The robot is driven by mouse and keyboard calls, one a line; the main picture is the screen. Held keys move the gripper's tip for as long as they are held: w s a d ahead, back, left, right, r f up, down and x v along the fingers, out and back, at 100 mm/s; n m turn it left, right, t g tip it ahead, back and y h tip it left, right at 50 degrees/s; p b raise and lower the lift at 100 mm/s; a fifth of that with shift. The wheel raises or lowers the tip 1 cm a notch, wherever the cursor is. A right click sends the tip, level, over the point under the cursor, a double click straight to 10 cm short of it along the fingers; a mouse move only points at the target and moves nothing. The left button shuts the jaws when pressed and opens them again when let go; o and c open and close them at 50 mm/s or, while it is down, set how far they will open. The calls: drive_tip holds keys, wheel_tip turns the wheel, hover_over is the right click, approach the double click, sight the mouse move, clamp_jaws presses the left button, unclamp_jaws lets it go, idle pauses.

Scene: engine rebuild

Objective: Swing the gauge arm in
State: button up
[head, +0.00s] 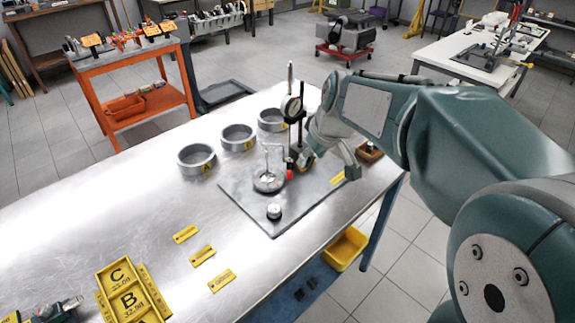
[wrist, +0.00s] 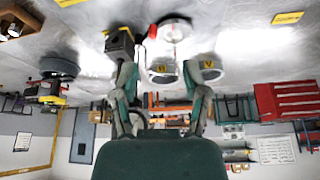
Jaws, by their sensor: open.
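The gauge stand, with a round dial (head: 291,109) on a tall post (head: 290,75) and a red tip (head: 290,174) low down, stands on a dark plate (head: 245,205) on the metal bench. A thin wire-like piece rises from a round base (head: 268,182) left of it. Which part is the gauge arm, I cannot tell. My gripper (head: 328,168) is just right of the stand, partly overlapping it. In the wrist view my gripper (wrist: 160,66) has its fingers apart; a dark block (wrist: 120,42) shows by the left finger and a red part (wrist: 152,31) beyond. Contact is unclear.
Several grey rings, one nearest me (head: 197,159), stand behind the plate. A small round piece (head: 274,211) sits on its front corner. A wooden block (head: 369,151) lies at the right edge. Yellow tags and a yellow tray (head: 128,298) lie front left.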

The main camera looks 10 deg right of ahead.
drive_tip(key=n, duration=0.1)
approach(290, 171)
drive_tip(key=shift+n+y, duration=0.3)
drive_tip(key=x, duration=1)
drive_tip(key=shift+d+f, duration=0.15)
drive_tip(key=shift+f, duration=0.1)
clamp_jaws()
